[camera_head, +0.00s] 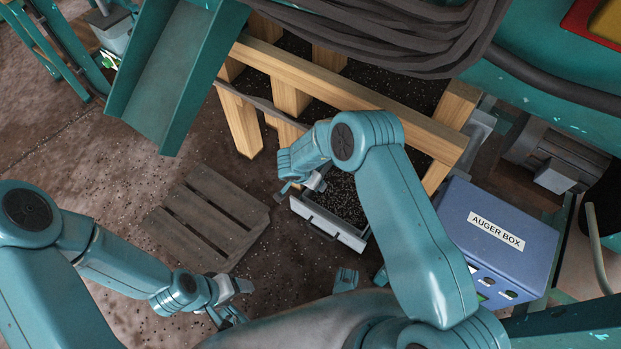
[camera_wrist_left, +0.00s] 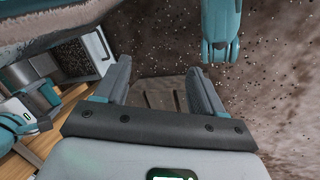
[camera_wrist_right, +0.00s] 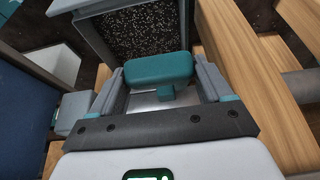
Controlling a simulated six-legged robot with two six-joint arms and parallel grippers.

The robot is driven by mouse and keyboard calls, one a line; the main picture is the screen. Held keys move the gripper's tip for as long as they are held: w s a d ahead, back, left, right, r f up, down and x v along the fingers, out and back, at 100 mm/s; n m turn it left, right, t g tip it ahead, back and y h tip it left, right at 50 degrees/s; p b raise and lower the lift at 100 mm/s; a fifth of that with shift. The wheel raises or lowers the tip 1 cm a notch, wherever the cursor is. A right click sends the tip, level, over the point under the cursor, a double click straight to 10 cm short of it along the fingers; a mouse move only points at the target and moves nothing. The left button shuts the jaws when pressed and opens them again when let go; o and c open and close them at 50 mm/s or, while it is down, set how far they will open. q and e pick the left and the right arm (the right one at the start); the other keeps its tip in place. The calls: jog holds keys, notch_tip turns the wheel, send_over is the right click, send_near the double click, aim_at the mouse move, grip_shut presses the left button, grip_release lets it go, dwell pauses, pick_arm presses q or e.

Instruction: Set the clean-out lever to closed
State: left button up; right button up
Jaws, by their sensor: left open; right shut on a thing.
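A teal T-shaped handle (camera_wrist_right: 160,69), which I take to be the clean-out lever, shows in the right wrist view in front of a grey bin of dark soil. My right gripper (camera_wrist_right: 160,84) has its fingers on either side of this handle and is shut on it. In the head view my right gripper (camera_head: 302,187) is beside the soil bin (camera_head: 332,228), and the forearm hides most of the handle. My left gripper (camera_head: 236,302) is open and empty, low over the floor; its spread fingers also show in the left wrist view (camera_wrist_left: 158,88).
A wooden frame (camera_head: 340,92) stands behind the bin. A blue auger box (camera_head: 494,252) is to the right. A wooden pallet (camera_head: 207,217) lies on the dirt floor. A teal chute (camera_head: 165,75) is at upper left, with dark cables (camera_head: 390,35) above.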

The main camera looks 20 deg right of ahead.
jog(key=shift+s+a+f, duration=0.2)
jog(key=shift+a+f, duration=0.05)
jog(key=shift+f, duration=0.4)
notch_tip(320, 180, down, 10)
jog(key=b, duration=0.5)
jog(key=shift+s+a, duration=0.4)
jog(key=shift+a, duration=0.05)
jog(key=shift+w+d+f+b, duration=0.1)
jog(key=shift+d+f+b, duration=0.05)
jog(key=shift+f+b, duration=0.45)
pick_arm(q)
notch_tip(320, 180, down, 6)
jog(key=w, duration=0.2)
jog(key=shift+a+n, duration=0.25)
jog(key=shift+n, duration=0.05)
pick_arm(e)
jog(key=shift+w+d+f, duration=0.15)
jog(key=shift+d+f, duration=0.05)
jog(key=shift+f, duration=0.25)
pick_arm(q)
jog(key=shift+f+t, duration=0.1)
jog(key=shift+t, duration=0.2)
pick_arm(e)
jog(key=shift+w, duration=0.1)
